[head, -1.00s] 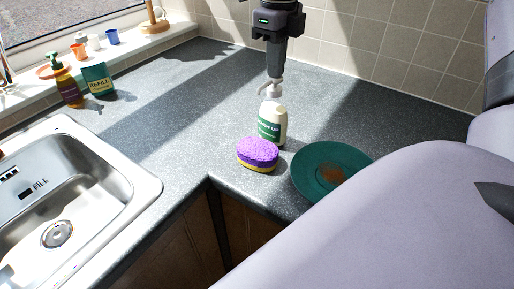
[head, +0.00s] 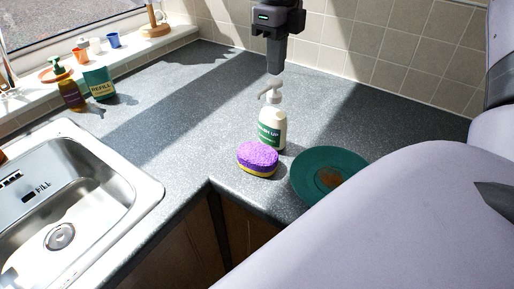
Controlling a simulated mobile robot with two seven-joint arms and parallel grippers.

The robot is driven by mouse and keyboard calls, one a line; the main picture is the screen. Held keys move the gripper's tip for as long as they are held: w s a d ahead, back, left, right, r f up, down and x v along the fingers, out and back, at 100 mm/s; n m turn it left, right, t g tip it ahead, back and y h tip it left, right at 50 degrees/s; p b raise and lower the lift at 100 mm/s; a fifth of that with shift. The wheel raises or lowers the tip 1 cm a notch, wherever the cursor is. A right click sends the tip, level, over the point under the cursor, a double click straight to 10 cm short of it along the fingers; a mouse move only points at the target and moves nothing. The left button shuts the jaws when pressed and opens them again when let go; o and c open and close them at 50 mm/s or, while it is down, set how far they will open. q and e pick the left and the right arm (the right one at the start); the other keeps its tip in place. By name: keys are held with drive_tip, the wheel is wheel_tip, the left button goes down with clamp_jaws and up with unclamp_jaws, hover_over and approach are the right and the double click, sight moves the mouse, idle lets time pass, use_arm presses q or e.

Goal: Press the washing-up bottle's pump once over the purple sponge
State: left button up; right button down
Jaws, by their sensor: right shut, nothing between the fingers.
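The white washing-up bottle (head: 271,131) with a green label stands upright on the grey worktop. Its pale pump head (head: 270,91) points its spout to the left. The purple sponge (head: 257,155) with a yellow underside lies just in front and left of the bottle. The spout is above the worktop, but I cannot tell whether it lies over the sponge. My right gripper (head: 275,72) points down, shut and empty, directly over the pump head. I cannot tell whether its tips touch the pump. My left gripper is not in view.
A dark green plate (head: 309,181) with a brown patch lies right of the sponge. A steel sink (head: 125,190) is at left. A brown pump bottle (head: 70,93) and a refill pack (head: 98,83) stand at the back left. My pale arm covers the lower right.

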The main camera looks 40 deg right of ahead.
wheel_tip(320, 180, up, 3)
drive_tip(key=shift+f+p, duration=0.15)
drive_tip(key=shift+p, duration=0.7)
drive_tip(key=shift+r+p, duration=0.3)
drive_tip(key=shift+r, duration=1.35)
